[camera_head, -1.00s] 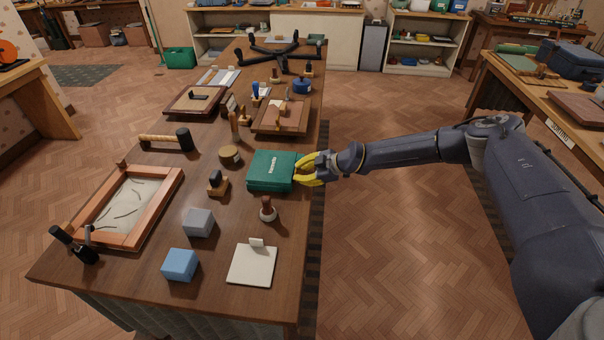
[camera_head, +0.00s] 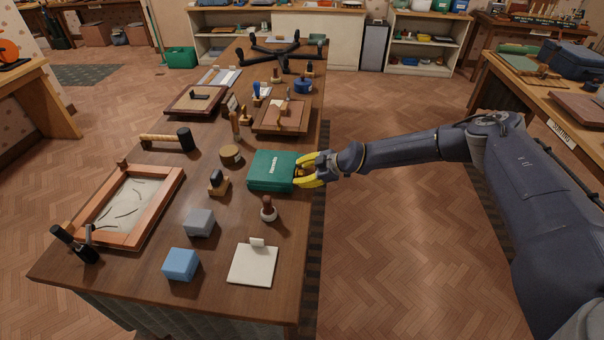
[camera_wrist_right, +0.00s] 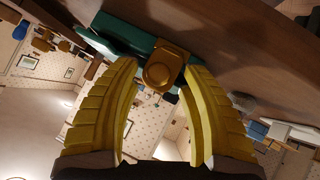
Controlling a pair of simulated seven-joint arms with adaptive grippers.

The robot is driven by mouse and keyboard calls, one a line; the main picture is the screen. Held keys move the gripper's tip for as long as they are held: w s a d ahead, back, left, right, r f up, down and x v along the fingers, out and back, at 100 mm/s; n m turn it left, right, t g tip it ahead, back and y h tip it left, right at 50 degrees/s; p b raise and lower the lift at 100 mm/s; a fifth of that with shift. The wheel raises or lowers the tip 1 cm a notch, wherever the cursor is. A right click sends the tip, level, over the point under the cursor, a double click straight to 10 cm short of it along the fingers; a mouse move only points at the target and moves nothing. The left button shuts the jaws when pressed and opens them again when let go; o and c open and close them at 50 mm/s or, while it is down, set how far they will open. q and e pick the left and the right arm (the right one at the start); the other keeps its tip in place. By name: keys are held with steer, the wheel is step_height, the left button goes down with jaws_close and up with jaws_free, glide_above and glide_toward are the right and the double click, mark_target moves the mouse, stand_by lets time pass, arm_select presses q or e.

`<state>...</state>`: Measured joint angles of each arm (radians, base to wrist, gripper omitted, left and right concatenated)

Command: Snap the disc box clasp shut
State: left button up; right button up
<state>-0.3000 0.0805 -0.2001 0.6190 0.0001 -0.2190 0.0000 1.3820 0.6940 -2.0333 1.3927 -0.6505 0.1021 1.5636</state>
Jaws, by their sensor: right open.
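The disc box (camera_head: 272,170) is a green box with white lettering, lying closed-looking near the right edge of the table. In the right wrist view its green side (camera_wrist_right: 125,38) carries a brass-coloured clasp (camera_wrist_right: 162,70). Whether the clasp is latched I cannot tell. My right gripper (camera_head: 308,170) has yellow fingers and is open at the box's right side. In the right wrist view its fingers (camera_wrist_right: 160,95) stand apart on either side of the clasp, with a gap visible around it. My left gripper is in neither view.
The wooden table (camera_head: 215,265) holds a stamp (camera_head: 268,208), a round tin (camera_head: 230,156), a grey block (camera_head: 199,222), a blue block (camera_head: 181,264) and a mallet (camera_head: 168,140). A sand-filled frame (camera_head: 128,205) lies at left. The floor right of the table is open.

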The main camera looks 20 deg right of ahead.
steer(key=v, duration=1.2)
steer(key=shift+f, duration=0.1)
